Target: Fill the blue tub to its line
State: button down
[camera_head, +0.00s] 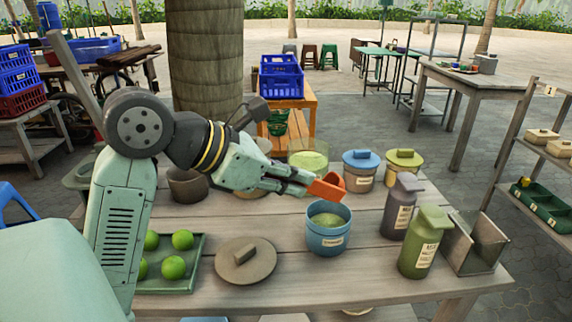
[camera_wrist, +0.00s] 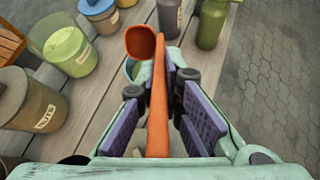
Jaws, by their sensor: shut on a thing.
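My gripper (camera_head: 304,184) is shut on the handle of an orange scoop (camera_head: 328,187). In the wrist view the handle runs between the purple finger pads of my gripper (camera_wrist: 160,88), and the scoop's bowl (camera_wrist: 141,42) shows bare orange inside with no powder visible. The blue tub (camera_head: 328,241) stands open and upright on the table, with pale green material inside. The scoop is above the tub's back rim, apart from it as far as I see. In the wrist view the tub (camera_wrist: 131,69) is mostly hidden behind the scoop and fingers. I cannot make out its line.
A clear container of green material (camera_head: 308,162) stands behind the scoop. Blue-lidded (camera_head: 360,173) and yellow-lidded (camera_head: 402,172) jars stand behind right. A grey bottle (camera_head: 400,208) and green bottle (camera_head: 424,246) are right of the tub. A round lid (camera_head: 245,262) and fruit tray (camera_head: 195,284) lie left.

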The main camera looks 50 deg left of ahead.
jog(key=r+g+p, duration=0.1)
jog(key=p, duration=0.1)
jog(key=w+d+r+g+y+p, duration=0.1)
jog(key=r+p, duration=0.1)
jog(key=p, duration=0.1)
jog(key=w+r+g+p, duration=0.1)
jog(key=p, duration=0.2)
jog(key=shift+w+d+r+g, duration=0.15)
jog(key=shift+w+r+g, duration=0.1)
jog(key=shift+g, duration=0.15)
jog(key=w+d+r+g+y+p, duration=0.1)
jog(key=w+d+g+y+p, duration=0.2)
jog(key=w+g+p, duration=0.2)
jog(key=shift+w+m+g, duration=0.4)
jog(key=shift+w+g, duration=0.2)
jog(key=shift+w, duration=0.05)
dwell(1.3)
